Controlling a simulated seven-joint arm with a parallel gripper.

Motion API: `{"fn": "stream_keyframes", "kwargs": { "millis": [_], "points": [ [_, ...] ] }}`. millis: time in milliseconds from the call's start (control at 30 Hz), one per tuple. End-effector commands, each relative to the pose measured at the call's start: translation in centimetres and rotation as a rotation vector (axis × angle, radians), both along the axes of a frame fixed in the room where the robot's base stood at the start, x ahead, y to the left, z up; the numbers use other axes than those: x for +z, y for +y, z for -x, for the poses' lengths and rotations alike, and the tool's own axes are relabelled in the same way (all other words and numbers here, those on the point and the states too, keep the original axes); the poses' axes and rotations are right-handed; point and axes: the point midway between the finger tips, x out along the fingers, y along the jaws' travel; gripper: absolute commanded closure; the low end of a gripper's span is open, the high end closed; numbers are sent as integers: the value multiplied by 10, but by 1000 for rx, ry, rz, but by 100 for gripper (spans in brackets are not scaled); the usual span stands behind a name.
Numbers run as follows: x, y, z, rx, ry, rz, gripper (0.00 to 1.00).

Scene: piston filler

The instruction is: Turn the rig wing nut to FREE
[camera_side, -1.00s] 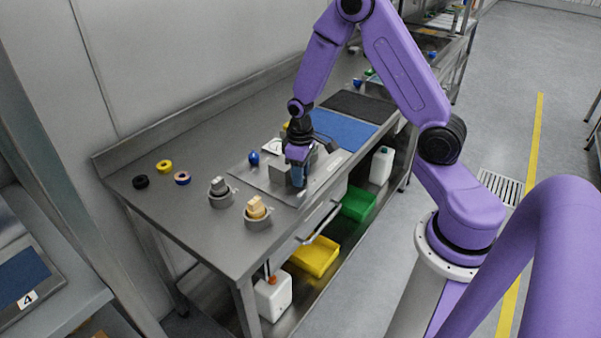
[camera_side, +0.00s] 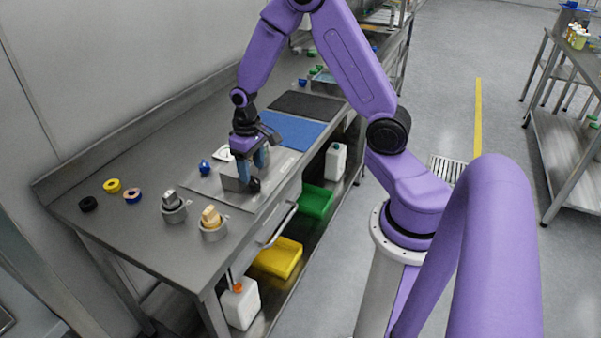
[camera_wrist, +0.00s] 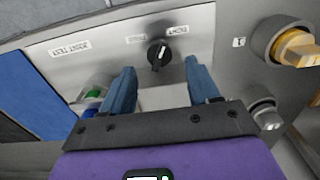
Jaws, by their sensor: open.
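The wing nut is a small black knob (camera_wrist: 158,53) with a pale line on it, mounted on a grey metal face in the wrist view. The pale line points up, roughly towards the right label. In the side view the black knob (camera_side: 254,185) shows on the grey block (camera_side: 231,179). My gripper (camera_wrist: 162,74) is open, its blue fingers spread either side below the knob, apart from it. In the side view my gripper (camera_side: 253,163) is just above the knob.
Two round holders with a grey piece (camera_side: 173,207) and a tan piece (camera_side: 213,223) stand at the left on the bench. A blue knob (camera_side: 205,168) is behind the block. A blue mat (camera_side: 290,130) lies beyond. Rolls of tape (camera_side: 112,186) lie at the far left.

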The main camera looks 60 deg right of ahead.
Motion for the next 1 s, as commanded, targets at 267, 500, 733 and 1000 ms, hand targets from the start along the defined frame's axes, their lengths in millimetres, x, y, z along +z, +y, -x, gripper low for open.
{"fn": "stream_keyframes", "kwargs": {
  "millis": [267, 500, 733, 1000],
  "points": [
    [49, 0, 0, 2, -4, 0, 40],
    [90, 0, -1, 2, -5, 0, 40],
    [123, 0, 0, 2, -3, 0, 40],
    [138, 19, 12, 73, 0, 0, 40]
  ]
}}
